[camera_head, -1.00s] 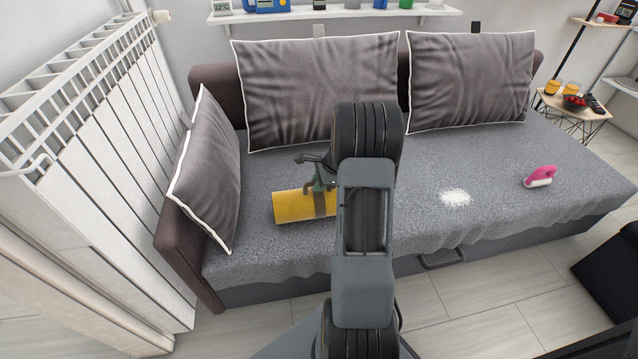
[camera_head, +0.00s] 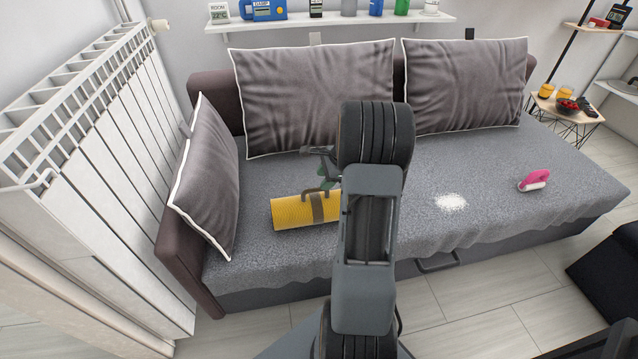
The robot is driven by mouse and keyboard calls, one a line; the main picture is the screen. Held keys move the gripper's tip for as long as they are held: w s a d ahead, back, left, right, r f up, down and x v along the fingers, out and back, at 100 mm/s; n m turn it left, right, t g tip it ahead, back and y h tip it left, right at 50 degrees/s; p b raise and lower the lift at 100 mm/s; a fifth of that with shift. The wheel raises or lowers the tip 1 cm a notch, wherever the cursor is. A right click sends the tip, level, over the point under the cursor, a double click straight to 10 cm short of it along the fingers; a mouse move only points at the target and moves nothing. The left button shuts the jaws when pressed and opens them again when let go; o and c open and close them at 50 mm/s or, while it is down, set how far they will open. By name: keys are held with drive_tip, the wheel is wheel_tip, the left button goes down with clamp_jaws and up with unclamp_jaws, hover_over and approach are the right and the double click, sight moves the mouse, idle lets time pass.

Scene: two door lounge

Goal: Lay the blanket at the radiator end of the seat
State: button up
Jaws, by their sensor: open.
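A yellow rolled blanket (camera_head: 293,212) with a dark band and a handle loop lies on the left part of the grey seat (camera_head: 250,259), near the radiator (camera_head: 92,172) end. My arm hides its right end. My gripper (camera_head: 323,172) is partly hidden behind my arm; it is open, just above and behind the blanket's band. Whether it touches the blanket I cannot tell.
A grey cushion (camera_head: 208,178) leans on the left armrest, and two cushions (camera_head: 312,97) stand along the backrest. White powder (camera_head: 450,202) and a pink brush (camera_head: 534,181) are on the seat's right. The seat left of the blanket is clear.

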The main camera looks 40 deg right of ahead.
drive_tip(key=s+a+r+n+p, duration=0.1)
drive_tip(key=s+a+r+n, duration=0.1)
drive_tip(key=a+r+n, duration=0.45)
drive_tip(key=s+a+r+n+h, duration=0.1)
drive_tip(key=s+a+r+n, duration=0.2)
drive_tip(key=s+a+n, duration=0.3)
drive_tip(key=s+a+r+n+g+h, duration=0.1)
drive_tip(key=s+a+r+n+h, duration=0.1)
drive_tip(key=s+a+n, duration=0.5)
drive_tip(key=a+r+n, duration=0.1)
drive_tip(key=a+n, duration=0.2)
drive_tip(key=a, duration=0.2)
drive_tip(key=shift+s+a+r, duration=0.15)
drive_tip(key=shift+s+a, duration=0.05)
drive_tip(key=shift+a, duration=0.15)
drive_tip(key=w+p+v, duration=0.3)
drive_tip(key=p+v, duration=0.9)
drive_tip(key=w+r+p+v, duration=0.1)
drive_tip(key=w+p+v, duration=0.2)
drive_tip(key=p+v, duration=0.9)
drive_tip(key=shift+s+a+r+t, duration=0.2)
drive_tip(key=shift+a+r+t, duration=0.2)
drive_tip(key=shift+r, duration=0.4)
